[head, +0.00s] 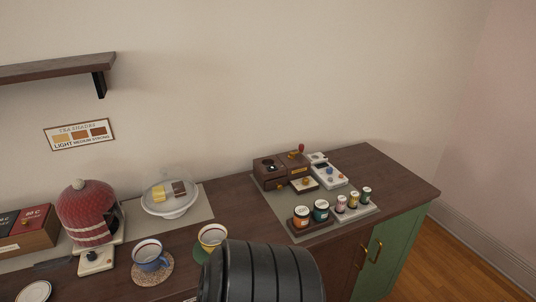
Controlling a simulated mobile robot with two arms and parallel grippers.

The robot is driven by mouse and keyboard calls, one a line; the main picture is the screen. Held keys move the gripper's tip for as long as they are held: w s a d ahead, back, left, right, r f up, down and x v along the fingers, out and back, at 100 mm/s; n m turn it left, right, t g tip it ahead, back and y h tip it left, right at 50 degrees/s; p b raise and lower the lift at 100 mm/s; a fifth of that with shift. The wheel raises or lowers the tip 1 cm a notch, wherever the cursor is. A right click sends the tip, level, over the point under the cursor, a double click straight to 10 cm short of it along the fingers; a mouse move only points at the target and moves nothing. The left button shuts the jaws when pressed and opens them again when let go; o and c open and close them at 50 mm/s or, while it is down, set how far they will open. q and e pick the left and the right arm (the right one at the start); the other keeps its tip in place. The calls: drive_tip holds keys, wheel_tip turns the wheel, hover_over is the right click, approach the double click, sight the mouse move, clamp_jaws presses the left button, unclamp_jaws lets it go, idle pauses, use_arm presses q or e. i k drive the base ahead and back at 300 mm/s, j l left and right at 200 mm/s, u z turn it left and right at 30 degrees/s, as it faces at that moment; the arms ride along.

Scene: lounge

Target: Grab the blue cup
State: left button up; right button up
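The blue cup (148,257) stands upright on a round cork coaster (151,276) on the dark wooden counter, at the lower left of the head view. Its inside looks light, with a dark reddish band near the rim. A yellow-and-white cup (211,237) stands to its right on a green base, partly hidden by a large black ribbed part in the foreground, which seems to be my own arm. Neither gripper's fingers can be seen. Nothing touches the blue cup.
A red cosy-covered pot (88,212) and a small white device (96,261) stand left of the blue cup. A glass-domed cake stand (171,198) is behind it. Several jars (321,212) and boxes sit on a grey mat at right. A wall shelf (55,69) hangs upper left.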

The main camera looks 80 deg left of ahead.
sight(149, 253)
drive_tip(key=k+u, duration=0.1)
drive_tip(key=u, duration=3.45)
